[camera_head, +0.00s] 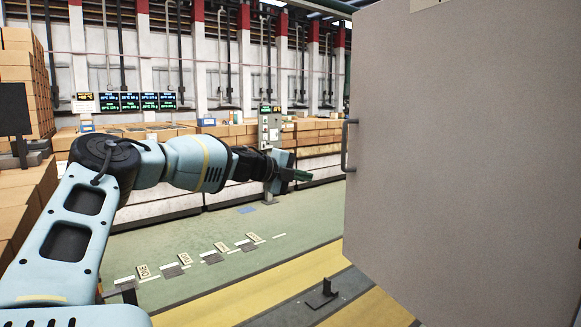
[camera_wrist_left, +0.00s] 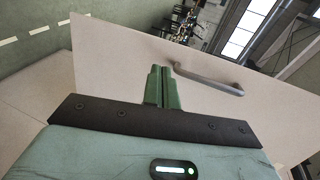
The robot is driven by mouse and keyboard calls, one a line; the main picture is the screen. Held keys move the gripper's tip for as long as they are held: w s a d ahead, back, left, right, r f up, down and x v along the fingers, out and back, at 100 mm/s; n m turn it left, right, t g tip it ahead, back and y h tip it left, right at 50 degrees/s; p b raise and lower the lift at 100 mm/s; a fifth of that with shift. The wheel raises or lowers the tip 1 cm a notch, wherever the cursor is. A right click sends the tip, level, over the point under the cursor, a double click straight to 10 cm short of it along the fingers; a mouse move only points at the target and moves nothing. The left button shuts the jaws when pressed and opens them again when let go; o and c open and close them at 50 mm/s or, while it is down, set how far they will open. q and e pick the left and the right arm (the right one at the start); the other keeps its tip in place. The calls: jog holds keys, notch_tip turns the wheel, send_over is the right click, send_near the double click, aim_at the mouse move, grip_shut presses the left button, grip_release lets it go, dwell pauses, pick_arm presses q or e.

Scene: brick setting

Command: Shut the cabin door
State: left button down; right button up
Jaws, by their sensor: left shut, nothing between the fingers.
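The cabin door (camera_head: 465,150) is a large plain grey panel filling the right of the head view, standing open. Its dark bar handle (camera_head: 347,146) is near the left edge. My left gripper (camera_head: 308,176) is shut and empty, just left of the door edge and a little below the handle's middle. In the left wrist view, the shut green fingertips (camera_wrist_left: 163,70) point at the pale door panel (camera_wrist_left: 112,58), with the grey handle (camera_wrist_left: 208,80) right beside them. I cannot tell whether they touch. My right gripper is out of view.
Brown boxes (camera_head: 20,80) are stacked at the far left, and a long row of packed crates (camera_head: 155,205) lines the back. A small dark bracket (camera_head: 322,293) stands on the yellow-striped floor below. The green floor (camera_head: 210,285) between is mostly clear.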

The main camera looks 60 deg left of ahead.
pick_arm(q)
jog(key=v, duration=0.2)
jog(key=shift+s+a+r+p, duration=0.1)
jog(key=shift+s+a+p, duration=0.1)
jog(key=shift+s+p, duration=0.15)
